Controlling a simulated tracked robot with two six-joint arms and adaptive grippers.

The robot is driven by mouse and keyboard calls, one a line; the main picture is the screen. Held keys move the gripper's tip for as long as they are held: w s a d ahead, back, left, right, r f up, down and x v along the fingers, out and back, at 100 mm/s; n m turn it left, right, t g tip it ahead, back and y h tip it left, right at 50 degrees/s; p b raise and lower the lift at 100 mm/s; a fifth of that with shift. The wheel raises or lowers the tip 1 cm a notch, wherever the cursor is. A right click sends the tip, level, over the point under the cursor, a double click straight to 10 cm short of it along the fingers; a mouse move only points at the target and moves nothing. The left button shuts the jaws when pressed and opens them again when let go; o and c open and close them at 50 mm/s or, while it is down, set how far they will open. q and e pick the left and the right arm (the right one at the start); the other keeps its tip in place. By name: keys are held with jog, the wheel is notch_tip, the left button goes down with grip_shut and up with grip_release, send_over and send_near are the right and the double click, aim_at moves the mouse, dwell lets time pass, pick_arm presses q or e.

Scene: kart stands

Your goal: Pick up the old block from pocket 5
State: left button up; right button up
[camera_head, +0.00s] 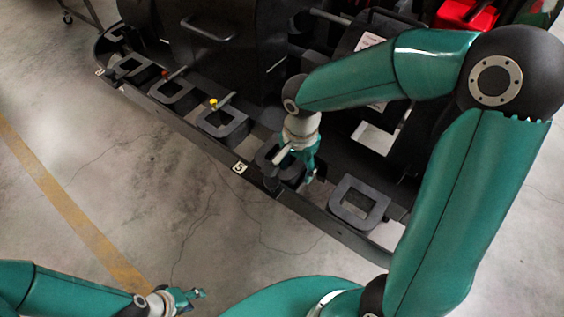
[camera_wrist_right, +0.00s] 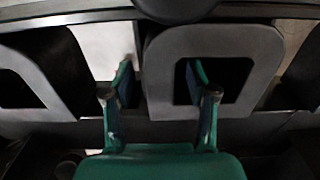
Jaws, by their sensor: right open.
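My right gripper (camera_head: 298,168) is over the pocket beside the white label 5 (camera_head: 239,168). A dark grey squarish frame (camera_head: 266,156) there is partly hidden by the gripper. In the right wrist view, the right gripper (camera_wrist_right: 160,95) is open, with one finger in front of the opening of a rounded grey frame (camera_wrist_right: 232,42) and the other left of its side wall. That wall lies between the fingers; contact cannot be told. I cannot tell block from pocket. My left gripper (camera_head: 188,298) is low over the floor at bottom left, its jaws too small to judge.
Similar grey frames stand along the dark rail: one to the right (camera_head: 358,204) and several to the left, one near a yellow-tipped part (camera_head: 213,102). A black cabinet (camera_head: 222,45) rises behind the rail. The concrete floor (camera_head: 130,180) in front is clear.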

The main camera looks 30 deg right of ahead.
grip_shut()
dwell(0.3)
jog(key=shift+w+r, duration=0.1)
jog(key=shift+r, duration=0.05)
dwell(0.3)
